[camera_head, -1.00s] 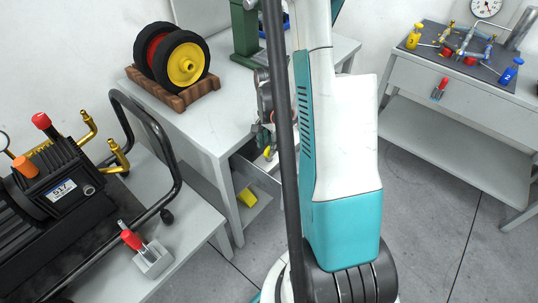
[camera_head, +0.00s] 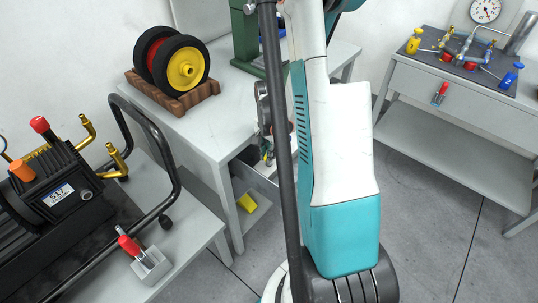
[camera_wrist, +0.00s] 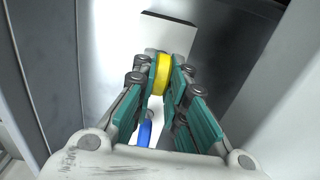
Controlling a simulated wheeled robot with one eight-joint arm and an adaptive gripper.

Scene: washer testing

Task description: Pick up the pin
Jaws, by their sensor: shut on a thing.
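In the wrist view my gripper (camera_wrist: 162,76) has its fingertips closed on both sides of a yellow rounded piece (camera_wrist: 161,72), which looks like the pin. Its far end and what lies under it are hidden by the fingers. A blue piece (camera_wrist: 144,133) shows lower down between the fingers; I cannot tell whether it touches the yellow piece. In the head view my gripper (camera_head: 266,146) is mostly hidden behind my arm, by an open drawer (camera_head: 262,182) under the middle table.
A wheel set (camera_head: 186,66) stands on a wooden block on the middle table. A pump (camera_head: 55,185) and a small holder with a red-handled tool (camera_head: 130,245) are on the left table. The right table (camera_head: 440,78) holds fittings and a gauge.

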